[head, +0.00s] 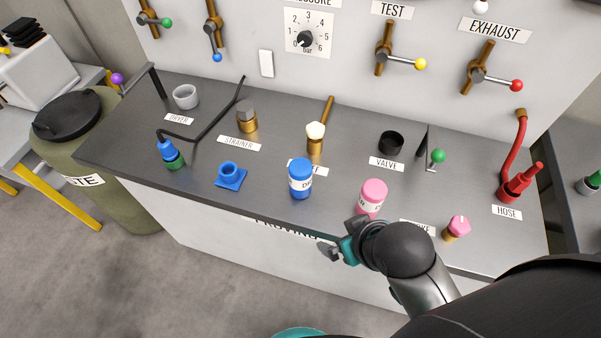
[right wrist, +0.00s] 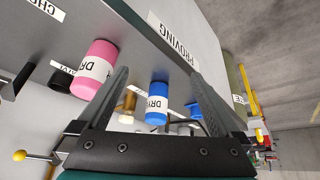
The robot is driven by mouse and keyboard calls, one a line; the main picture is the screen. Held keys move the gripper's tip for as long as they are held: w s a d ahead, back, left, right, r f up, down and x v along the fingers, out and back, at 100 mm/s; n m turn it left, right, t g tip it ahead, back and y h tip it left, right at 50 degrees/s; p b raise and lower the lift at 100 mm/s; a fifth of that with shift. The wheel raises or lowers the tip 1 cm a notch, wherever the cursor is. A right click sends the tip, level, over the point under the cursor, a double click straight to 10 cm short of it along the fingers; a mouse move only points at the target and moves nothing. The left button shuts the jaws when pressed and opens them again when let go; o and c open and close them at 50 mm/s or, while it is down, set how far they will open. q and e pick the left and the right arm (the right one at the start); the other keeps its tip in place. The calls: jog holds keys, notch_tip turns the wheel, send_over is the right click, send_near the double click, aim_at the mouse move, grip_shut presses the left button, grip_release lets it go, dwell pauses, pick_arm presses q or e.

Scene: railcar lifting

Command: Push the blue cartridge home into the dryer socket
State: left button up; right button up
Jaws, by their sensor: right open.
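The blue cartridge (head: 300,178), with a white label band, stands upright on the dark bench top, near its front middle. The dryer socket is a grey open ring (head: 186,97) at the back left of the bench, behind the DRYER label; nothing shows inside it. My right gripper (head: 336,250) is at the bench's front edge, nearer to me than the blue cartridge and apart from it. In the right wrist view its jaws (right wrist: 158,74) are open and empty, with the blue cartridge (right wrist: 157,104) showing beyond, between the fingers. My left gripper is not in view.
A pink cartridge (head: 372,196) stands right of the blue one. A blue square fitting (head: 231,175) and a blue-green hose end (head: 170,153) lie to the left. The brass strainer (head: 247,118) and a pale-topped brass part (head: 315,138) stand behind. A handled bracket (head: 146,79) is by the socket.

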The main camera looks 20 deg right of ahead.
aim_at(295, 166)
jog(key=w+a+f+t, duration=0.1)
jog(key=w+t, duration=0.1)
jog(key=w, duration=0.5)
jog(key=w+a+f+t+y+b, duration=0.1)
jog(key=w+f+t, duration=0.1)
jog(key=w, duration=0.5)
jog(key=w+a+f+t+y, duration=0.1)
jog(key=w+t, duration=0.2)
jog(key=w, duration=0.4)
jog(key=shift+a+f+t, duration=0.25)
jog(key=shift+a+t, duration=0.05)
jog(key=shift+a, duration=0.05)
jog(key=shift+c, duration=0.2)
jog(key=shift+w, duration=0.1)
grip_shut()
dwell(0.4)
